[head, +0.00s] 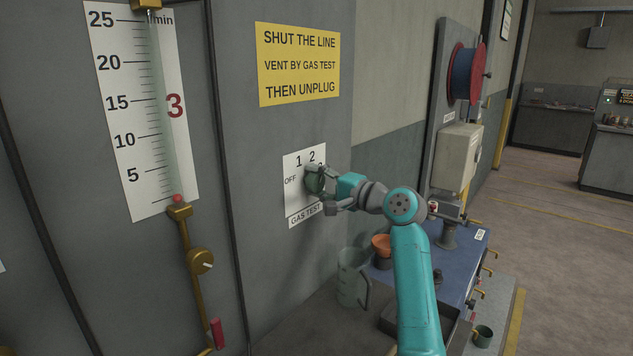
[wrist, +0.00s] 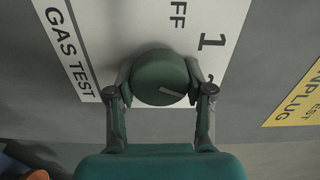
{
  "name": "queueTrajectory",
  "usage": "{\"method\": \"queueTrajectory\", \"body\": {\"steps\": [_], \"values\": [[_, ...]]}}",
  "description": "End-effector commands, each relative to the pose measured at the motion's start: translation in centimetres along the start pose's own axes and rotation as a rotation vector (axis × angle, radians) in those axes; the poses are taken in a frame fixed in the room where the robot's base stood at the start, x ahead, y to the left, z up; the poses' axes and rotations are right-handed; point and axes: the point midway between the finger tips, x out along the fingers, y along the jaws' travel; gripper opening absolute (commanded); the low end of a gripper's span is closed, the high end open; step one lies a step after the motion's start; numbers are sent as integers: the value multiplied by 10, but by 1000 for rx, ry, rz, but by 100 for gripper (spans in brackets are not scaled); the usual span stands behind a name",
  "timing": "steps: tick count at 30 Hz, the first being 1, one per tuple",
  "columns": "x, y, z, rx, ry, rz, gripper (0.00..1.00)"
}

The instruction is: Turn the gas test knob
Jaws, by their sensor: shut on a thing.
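The gas test knob (head: 314,182) is a round dark green knob on a white plate (head: 293,212). The plate is marked OFF, 1, 2 and GAS TEST. My gripper (head: 325,188) reaches it from the right and is shut on it. In the wrist view, the knob (wrist: 160,72) sits between the two fingers of my gripper (wrist: 160,82). A short pale line shows on the knob's near face. The 2 is mostly hidden in the wrist view.
A yellow sign (head: 298,64) hangs above the plate. A flow gauge (head: 140,110) with a red 3 and a low red float stands at left, with a brass valve (head: 201,262) below. A blue bench (head: 458,262) is at right.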

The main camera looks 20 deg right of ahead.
Motion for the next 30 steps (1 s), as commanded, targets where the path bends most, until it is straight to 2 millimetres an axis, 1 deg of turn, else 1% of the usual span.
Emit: {"method": "queueTrajectory", "body": {"steps": [6, 18, 19, 20, 21, 30], "values": [[0, 1, -1, 37, 1, 1, 17], [0, 1, -1, 41, 1, 2, 17], [0, 1, -1, 41, 1, 2, 59], [0, 1, -1, 41, 1, 2, 67], [0, 1, -1, 41, 1, 2, 77], [0, 1, 0, 40, 1, 1, 78]]}}
